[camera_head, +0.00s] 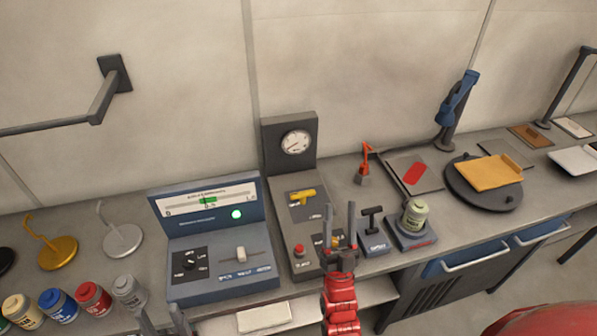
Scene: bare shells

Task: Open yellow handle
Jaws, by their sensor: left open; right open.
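The yellow handle (302,196) is a T-shaped lever on a plate on the dark grey gauge unit (290,138), below its round dial. It lies roughly crosswise. My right gripper (340,232) is open and points up the picture, just below and right of the yellow handle, apart from it.
Left of the unit stands a blue meter box (215,240) with a knob and slider. A red button (299,250) sits on the unit. A black T-lever (372,220) and a green jar (414,213) stand to the right. Several paint jars (92,299) stand at left.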

